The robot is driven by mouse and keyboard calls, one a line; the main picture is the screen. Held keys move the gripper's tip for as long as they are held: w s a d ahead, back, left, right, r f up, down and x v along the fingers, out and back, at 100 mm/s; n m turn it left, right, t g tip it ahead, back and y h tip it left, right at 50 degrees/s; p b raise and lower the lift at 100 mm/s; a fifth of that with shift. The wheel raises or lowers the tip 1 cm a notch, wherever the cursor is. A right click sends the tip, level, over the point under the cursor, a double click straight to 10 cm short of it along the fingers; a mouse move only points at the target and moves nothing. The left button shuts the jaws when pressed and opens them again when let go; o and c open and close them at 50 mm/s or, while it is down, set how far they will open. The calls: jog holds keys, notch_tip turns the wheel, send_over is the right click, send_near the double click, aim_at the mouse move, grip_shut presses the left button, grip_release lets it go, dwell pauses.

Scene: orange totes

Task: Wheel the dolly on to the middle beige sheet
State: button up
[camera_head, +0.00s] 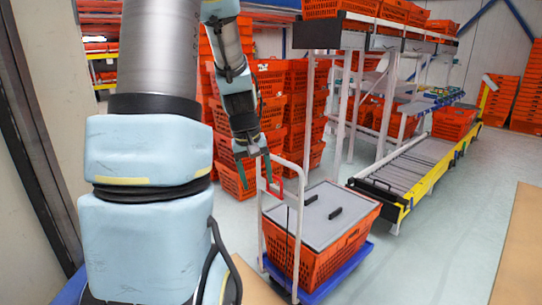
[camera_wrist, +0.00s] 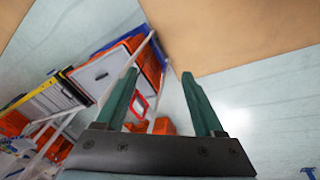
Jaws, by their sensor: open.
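The dolly has a blue base (camera_head: 335,277) and an upright white handle frame (camera_head: 262,225) on its left side. It carries an orange crate (camera_head: 345,245) with a grey lid (camera_head: 318,215). My gripper (camera_head: 255,168) is open and empty, beside the top of the handle frame; contact cannot be told. In the wrist view, my open gripper (camera_wrist: 159,74) shows two green fingers, with the grey lid (camera_wrist: 92,72) and a red part of the handle (camera_wrist: 139,105) beyond. A beige sheet (camera_head: 520,245) lies at the right edge, and another beige surface (camera_head: 254,283) shows partly behind my arm. Which is the middle sheet cannot be told.
A roller conveyor (camera_head: 405,170) with a yellow side stands behind the dolly. Stacked orange totes (camera_head: 297,115) stand behind my gripper. Clear pale floor (camera_head: 430,240) lies between the dolly and the right beige sheet.

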aim_at(277, 158)
jog(key=w+d+f+n+t+h, duration=0.1)
jog(key=w+n+t+h, duration=0.15)
jog(key=w, duration=1.15)
jog(key=w+d+f+n+t+h, duration=0.15)
jog(key=w+n, duration=0.25)
jog(key=w, duration=1.1)
jog(key=shift+g, duration=0.4)
jog(key=shift+x, duration=3.8)
jog(key=shift+s+f, duration=0.1)
grip_shut()
